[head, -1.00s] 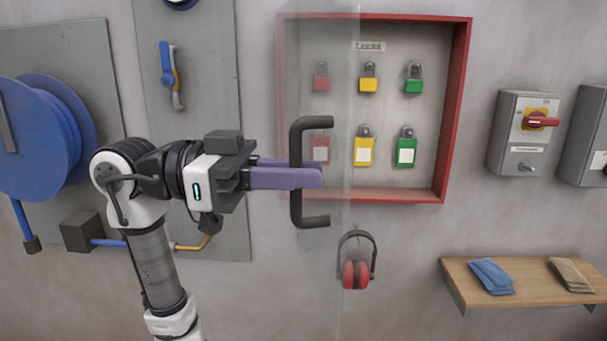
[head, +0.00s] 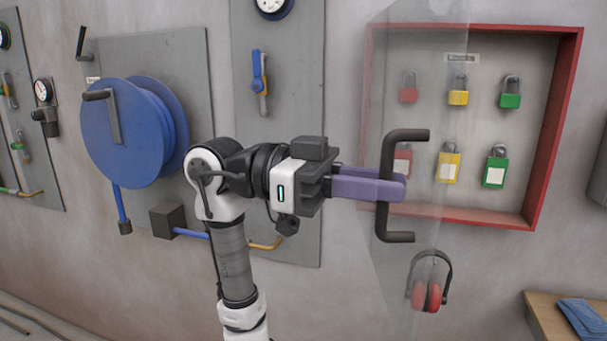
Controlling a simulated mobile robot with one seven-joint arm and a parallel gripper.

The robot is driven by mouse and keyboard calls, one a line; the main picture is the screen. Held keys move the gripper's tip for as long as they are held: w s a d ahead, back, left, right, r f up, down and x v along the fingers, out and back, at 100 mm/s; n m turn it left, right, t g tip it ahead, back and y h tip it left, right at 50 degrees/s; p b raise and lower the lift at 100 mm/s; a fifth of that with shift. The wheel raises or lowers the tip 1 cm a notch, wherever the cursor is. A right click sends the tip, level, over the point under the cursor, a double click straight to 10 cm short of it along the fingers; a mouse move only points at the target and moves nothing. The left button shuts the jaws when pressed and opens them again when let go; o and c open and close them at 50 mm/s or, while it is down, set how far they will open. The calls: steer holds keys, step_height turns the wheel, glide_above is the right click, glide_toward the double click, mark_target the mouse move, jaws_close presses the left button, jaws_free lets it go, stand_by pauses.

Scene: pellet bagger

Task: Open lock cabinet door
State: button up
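The lock cabinet (head: 556,130) is a red-framed box on the wall, holding red, yellow and green padlocks in two rows. Its clear door (head: 415,80) stands swung out from the wall, hinged on the left side, with a dark C-shaped handle (head: 388,150). My gripper (head: 395,187) has purple fingers at the lower part of the handle's upright bar. The fingers lie on either side of the bar and look closed around it. The red padlocks at the left show through the clear door.
Red ear muffs (head: 427,293) hang below the cabinet, partly behind the door. A wooden shelf (head: 548,325) with blue cloths (head: 585,318) is at lower right. A blue hose reel (head: 125,130) and a lever valve (head: 260,80) are on the wall at left.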

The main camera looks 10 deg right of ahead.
steer(key=b+v, duration=0.3)
steer(key=v, duration=1)
